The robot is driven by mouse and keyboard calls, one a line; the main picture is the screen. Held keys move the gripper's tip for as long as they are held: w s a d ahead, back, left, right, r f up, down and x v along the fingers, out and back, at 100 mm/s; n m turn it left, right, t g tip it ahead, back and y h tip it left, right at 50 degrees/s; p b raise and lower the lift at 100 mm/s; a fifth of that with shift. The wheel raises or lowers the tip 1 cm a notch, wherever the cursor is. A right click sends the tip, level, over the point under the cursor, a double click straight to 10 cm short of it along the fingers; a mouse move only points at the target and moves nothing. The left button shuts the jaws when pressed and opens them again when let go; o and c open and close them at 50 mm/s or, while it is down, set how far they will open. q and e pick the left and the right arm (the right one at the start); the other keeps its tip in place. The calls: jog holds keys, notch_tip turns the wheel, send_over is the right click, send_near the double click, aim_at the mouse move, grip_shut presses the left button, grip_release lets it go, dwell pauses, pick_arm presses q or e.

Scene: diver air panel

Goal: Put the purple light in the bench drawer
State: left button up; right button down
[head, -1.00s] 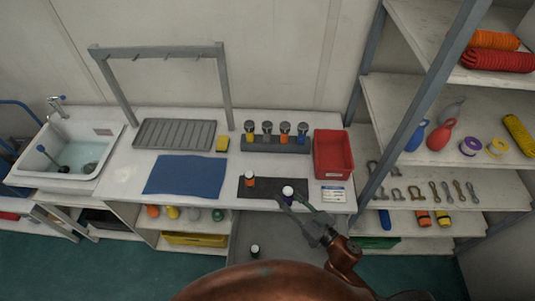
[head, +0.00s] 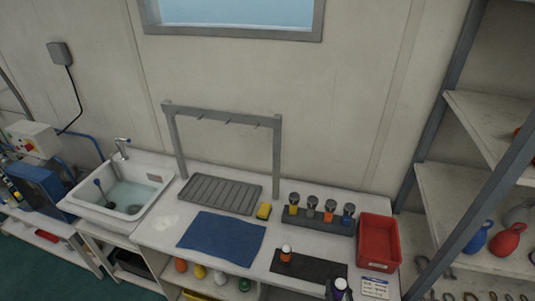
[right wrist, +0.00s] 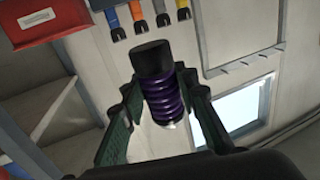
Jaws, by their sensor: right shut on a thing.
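The purple light (right wrist: 165,95) has a black cap and a ribbed purple body. In the right wrist view it stands between the two fingers of my right gripper (right wrist: 160,88), which is shut on it. In the head view the light (head: 340,286) shows at the bottom edge, by the right front of the dark mat (head: 308,268). Only a little of my right gripper (head: 336,294) shows there. Whether the light is clear of the bench cannot be told. The bench drawer is not visible now. My left gripper is out of view.
An orange-banded light (head: 286,254) stands on the mat. Behind it are a rack (head: 315,222) of several lights and a red bin (head: 379,240). A blue cloth (head: 222,238) and a sink (head: 120,200) lie left. A shelf unit (head: 455,185) stands right.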

dwell(0.4)
jog(key=shift+w+a+n+g+y+p, duration=0.35)
jog(key=shift+a+n+y, duration=0.45)
jog(key=shift+y, duration=0.6)
jog(key=shift+w+a+n+g+y+p, duration=0.1)
jog(key=shift+w+a+n+g+y, duration=0.35)
jog(key=shift+n+y, duration=0.8)
jog(key=shift+w+a+n+g+y+p, duration=0.3)
jog(key=shift+a+n+y, duration=0.45)
jog(key=shift+y, duration=0.8)
jog(key=shift+w, duration=0.1)
